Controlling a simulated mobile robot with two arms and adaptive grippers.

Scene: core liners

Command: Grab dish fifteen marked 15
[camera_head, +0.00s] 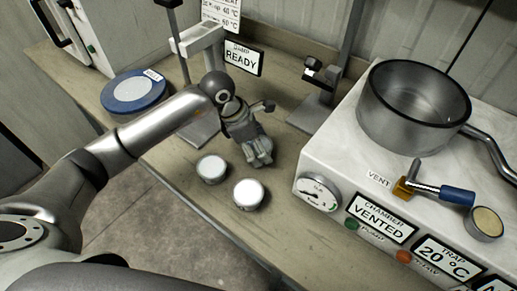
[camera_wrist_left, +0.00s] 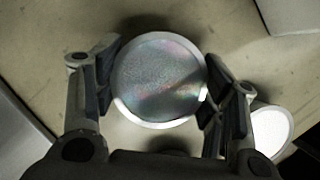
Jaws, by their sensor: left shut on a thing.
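My left gripper (camera_head: 258,158) reaches down over the wooden bench, and its fingers are shut on a round metal dish. In the left wrist view this dish (camera_wrist_left: 160,80) has a shiny, speckled grey face and sits between the two finger pads of the gripper (camera_wrist_left: 162,92). A pale-topped dish (camera_wrist_left: 271,130) also shows right of the fingers in the wrist view. I can read no number on any dish.
A blue-rimmed disc (camera_head: 134,92) lies at the back left. A stand with a READY sign (camera_head: 243,57) is behind the gripper. A white chamber unit (camera_head: 322,165) with a metal pot (camera_head: 413,108) fills the right. The front bench strip is clear.

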